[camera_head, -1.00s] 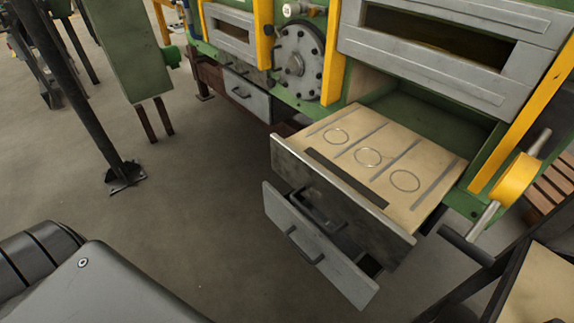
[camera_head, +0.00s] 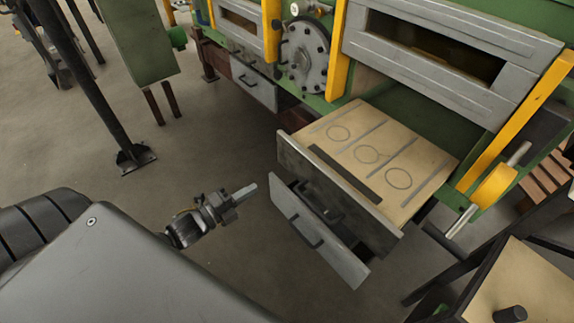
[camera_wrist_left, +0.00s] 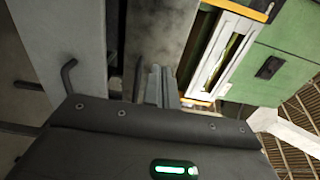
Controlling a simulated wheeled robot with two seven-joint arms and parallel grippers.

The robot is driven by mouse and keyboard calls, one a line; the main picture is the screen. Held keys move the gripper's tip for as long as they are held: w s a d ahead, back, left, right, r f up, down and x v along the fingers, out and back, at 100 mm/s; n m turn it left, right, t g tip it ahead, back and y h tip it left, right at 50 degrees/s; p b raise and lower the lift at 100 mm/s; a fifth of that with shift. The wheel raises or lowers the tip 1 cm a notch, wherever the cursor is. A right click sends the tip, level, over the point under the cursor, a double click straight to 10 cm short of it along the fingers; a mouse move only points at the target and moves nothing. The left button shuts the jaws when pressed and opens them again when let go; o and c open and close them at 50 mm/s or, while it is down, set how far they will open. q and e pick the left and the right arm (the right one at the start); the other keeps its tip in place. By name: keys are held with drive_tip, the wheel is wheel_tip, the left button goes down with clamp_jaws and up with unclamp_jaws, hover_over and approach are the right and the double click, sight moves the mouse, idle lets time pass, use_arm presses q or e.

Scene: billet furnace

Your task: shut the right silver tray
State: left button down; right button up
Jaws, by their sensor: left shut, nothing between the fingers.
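The right silver tray (camera_head: 315,236) is a grey drawer front with a dark bar handle, low on the furnace. It stands pulled out, below a larger open drawer (camera_head: 335,195). My left gripper (camera_head: 250,189) is shut and empty, just left of the silver tray's front, with a small visible gap in the head view. In the left wrist view, the shut fingers (camera_wrist_left: 158,85) point toward a dark metal panel (camera_wrist_left: 158,30). A grey panel with a bent handle (camera_wrist_left: 68,75) is to their left; contact cannot be told. My right gripper is not in view.
The upper drawer has a tan top with circles and overhangs the silver tray. Another silver drawer (camera_head: 253,84) sits farther left.

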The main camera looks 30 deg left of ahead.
use_arm(q)
drive_tip(key=p, duration=0.4)
approach(295, 163)
drive_tip(key=x, duration=0.5)
drive_tip(key=shift+w+d+r, duration=0.1)
drive_tip(key=shift+r, duration=0.2)
drive_tip(key=shift+x, duration=0.75)
drive_tip(key=shift+f, duration=0.15)
